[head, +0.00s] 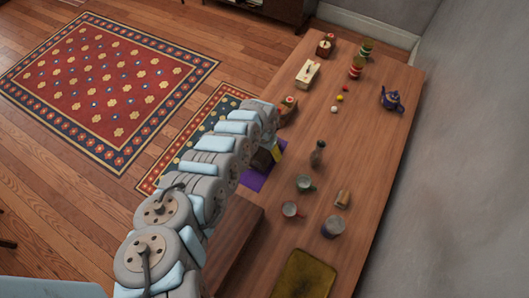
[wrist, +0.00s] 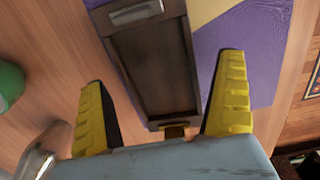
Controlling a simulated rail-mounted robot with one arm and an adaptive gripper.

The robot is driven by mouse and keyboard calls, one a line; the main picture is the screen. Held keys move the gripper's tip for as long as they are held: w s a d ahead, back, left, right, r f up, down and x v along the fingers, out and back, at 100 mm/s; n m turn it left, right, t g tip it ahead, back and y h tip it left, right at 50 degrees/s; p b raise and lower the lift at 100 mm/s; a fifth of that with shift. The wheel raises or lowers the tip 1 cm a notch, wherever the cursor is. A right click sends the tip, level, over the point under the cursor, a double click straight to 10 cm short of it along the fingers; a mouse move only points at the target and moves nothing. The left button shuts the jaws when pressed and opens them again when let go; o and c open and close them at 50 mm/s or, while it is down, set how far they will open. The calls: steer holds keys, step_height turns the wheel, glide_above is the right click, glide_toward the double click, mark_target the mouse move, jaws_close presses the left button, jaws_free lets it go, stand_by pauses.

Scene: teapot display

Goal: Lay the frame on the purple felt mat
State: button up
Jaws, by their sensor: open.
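The frame (wrist: 152,70), a dark brown rectangle with a recessed panel, shows in the wrist view. It has a metallic plate at its upper end and a small brass piece at its lower end. The purple felt mat (wrist: 245,55) is to its right; the frame appears to overlap the mat's edge, but I cannot tell whether it touches the mat. My gripper (wrist: 163,72) is open, with one yellow finger on each side of the frame's lower part. In the head view, the mat (head: 252,180) is partly hidden by my arm.
A pale yellow patch (wrist: 205,10) borders the mat. A green object (wrist: 10,82) is at the left. On the table, a vase (head: 317,154), mugs (head: 305,184) and a pot (head: 333,227) stand nearby. A blue teapot (head: 392,97) is farther back, beside the wall.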

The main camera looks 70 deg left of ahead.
mark_target(265, 153)
step_height(265, 153, up, 10)
steer(key=p, duration=0.1)
steer(key=shift+r, duration=0.15)
stand_by(0.7)
